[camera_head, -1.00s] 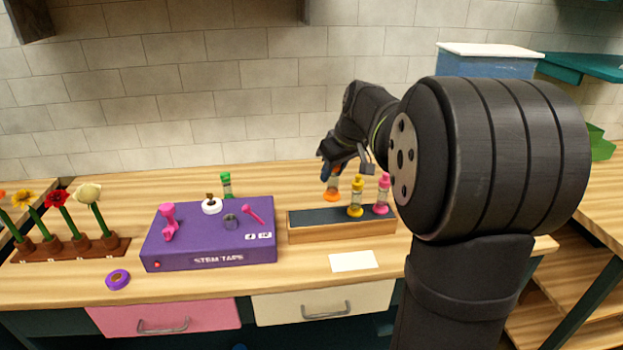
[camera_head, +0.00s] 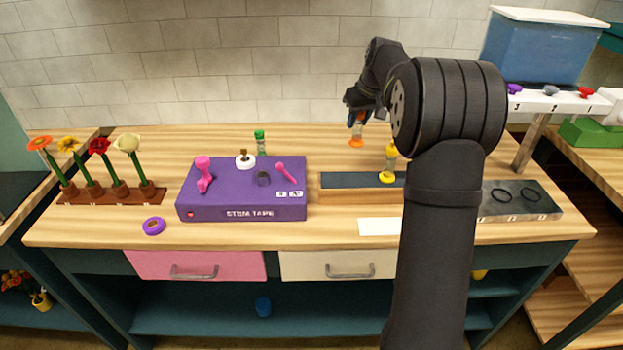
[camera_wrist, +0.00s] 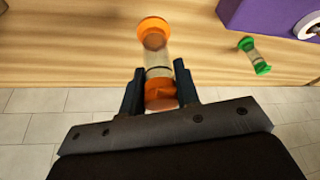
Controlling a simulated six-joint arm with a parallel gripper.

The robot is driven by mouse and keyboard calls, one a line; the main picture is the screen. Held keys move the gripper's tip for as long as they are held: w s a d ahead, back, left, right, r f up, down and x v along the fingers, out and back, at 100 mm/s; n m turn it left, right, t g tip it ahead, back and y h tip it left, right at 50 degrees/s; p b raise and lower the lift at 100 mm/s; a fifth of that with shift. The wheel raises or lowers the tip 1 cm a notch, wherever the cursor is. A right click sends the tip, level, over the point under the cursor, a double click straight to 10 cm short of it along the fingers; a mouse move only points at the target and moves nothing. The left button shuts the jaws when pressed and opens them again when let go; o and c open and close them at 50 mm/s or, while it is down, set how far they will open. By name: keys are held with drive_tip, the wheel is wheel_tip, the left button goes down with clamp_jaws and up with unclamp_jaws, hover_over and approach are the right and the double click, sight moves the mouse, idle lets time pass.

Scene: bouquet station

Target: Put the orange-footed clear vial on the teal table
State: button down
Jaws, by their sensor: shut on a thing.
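The orange-footed clear vial (camera_head: 357,129) hangs upright in the air above and behind the black-topped wooden rack (camera_head: 345,196). My gripper (camera_head: 356,117) is shut on its upper end. In the wrist view, the fingers of my gripper (camera_wrist: 159,78) close around the orange cap, and the vial's clear body (camera_wrist: 157,59) and orange foot point away from my palm. The main bench has a wood top and a teal frame (camera_head: 200,312). Which surface is the teal table is not certain from these views.
A yellow vial (camera_head: 388,166) stands on the rack, partly beside my arm. A green vial (camera_head: 260,142) stands behind the purple stem tape box (camera_head: 240,205). A flower rack (camera_head: 110,194) is at left. A grey tray with black rings (camera_head: 520,204) is at right. My arm hides part of the bench.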

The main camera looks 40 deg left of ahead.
drive_tip(key=shift+w+a+f, duration=0.15)
drive_tip(key=shift+a+f, duration=0.25)
drive_tip(key=shift+a, duration=0.35)
drive_tip(key=shift+s+a+f, duration=0.65)
drive_tip(key=shift+a+f, duration=1.1)
drive_tip(key=shift+f, duration=0.05)
drive_tip(key=shift+s+a+f, duration=0.6)
drive_tip(key=shift+a+f, duration=1.15)
drive_tip(key=shift+s+a+f, duration=0.65)
drive_tip(key=shift+a+f, duration=1.1)
drive_tip(key=shift+f, duration=0.05)
drive_tip(key=shift+f, duration=0.2)
drive_tip(key=c, duration=1.1)
unclamp_jaws()
drive_tip(key=shift+r, duration=0.1)
